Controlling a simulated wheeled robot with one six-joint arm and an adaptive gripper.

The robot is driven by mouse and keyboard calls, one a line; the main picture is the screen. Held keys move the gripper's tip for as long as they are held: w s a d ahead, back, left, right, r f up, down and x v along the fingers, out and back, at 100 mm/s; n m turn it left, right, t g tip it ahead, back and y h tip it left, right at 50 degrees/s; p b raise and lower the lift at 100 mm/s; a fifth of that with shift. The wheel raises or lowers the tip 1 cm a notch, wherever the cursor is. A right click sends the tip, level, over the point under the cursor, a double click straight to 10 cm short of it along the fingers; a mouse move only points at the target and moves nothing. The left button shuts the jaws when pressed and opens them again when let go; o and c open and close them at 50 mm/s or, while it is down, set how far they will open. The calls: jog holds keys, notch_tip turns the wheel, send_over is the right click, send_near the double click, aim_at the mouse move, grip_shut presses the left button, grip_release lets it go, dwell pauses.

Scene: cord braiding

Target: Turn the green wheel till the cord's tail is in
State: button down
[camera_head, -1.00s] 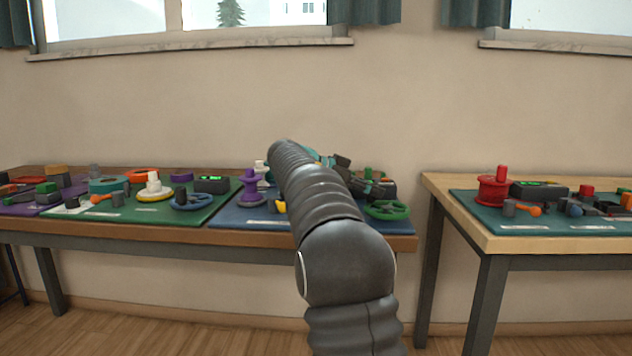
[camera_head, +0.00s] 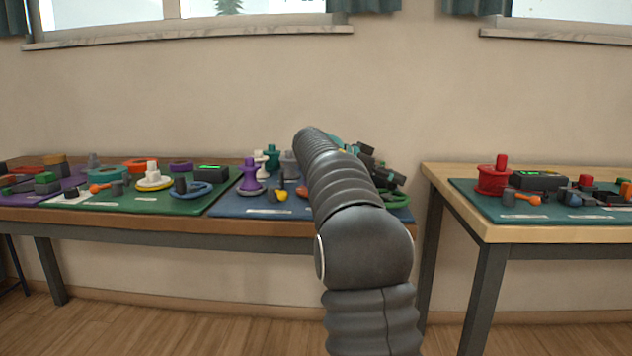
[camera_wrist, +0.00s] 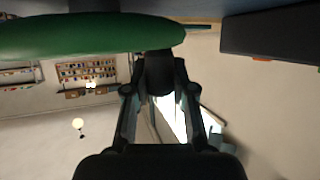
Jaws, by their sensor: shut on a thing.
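The green wheel (camera_head: 400,204) lies at the right end of the blue mat, mostly hidden behind my arm and gripper. In the wrist view a large green round edge (camera_wrist: 90,38), which looks like the wheel's rim, fills the upper left. My gripper (camera_head: 388,180) is at the wheel. In the wrist view my gripper (camera_wrist: 160,85) has its fingers closed at a dark upright piece beside the green rim, which looks like the wheel's handle. The cord and its tail cannot be made out in either view.
The blue mat (camera_head: 235,208) also holds a purple spool (camera_head: 250,180) and other small parts left of my arm. A dark box (camera_wrist: 270,38) is at the wrist view's upper right. A gap separates this table from the right table (camera_head: 490,232).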

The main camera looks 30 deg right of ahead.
dwell(0.3)
jog(key=c, duration=0.9)
grip_release()
jog(key=v, duration=1.2)
jog(key=shift+a, duration=0.1)
